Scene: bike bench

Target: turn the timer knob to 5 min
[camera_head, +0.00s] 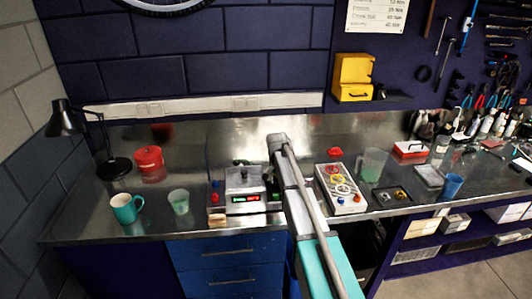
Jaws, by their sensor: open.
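A grey and white bench device (240,182) stands at the middle of the steel bench, with a small display lit red and green on its front. A dark knob-like part shows on its top, and red and green parts show at its sides. I cannot make out which part is the timer knob, nor its setting or markings. My arm reaches up from the lower right and bends over the device's right side. My gripper (269,178) is small and dark there, open, partly hidden by my arm. I cannot tell whether it touches the device.
A white control box (340,188) with coloured buttons stands right of my arm. Left are a green glass (179,201), a teal mug (126,208), a red tin (149,160) and a black lamp (114,168). A clear jug (373,164) and a blue cup (452,185) stand right.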

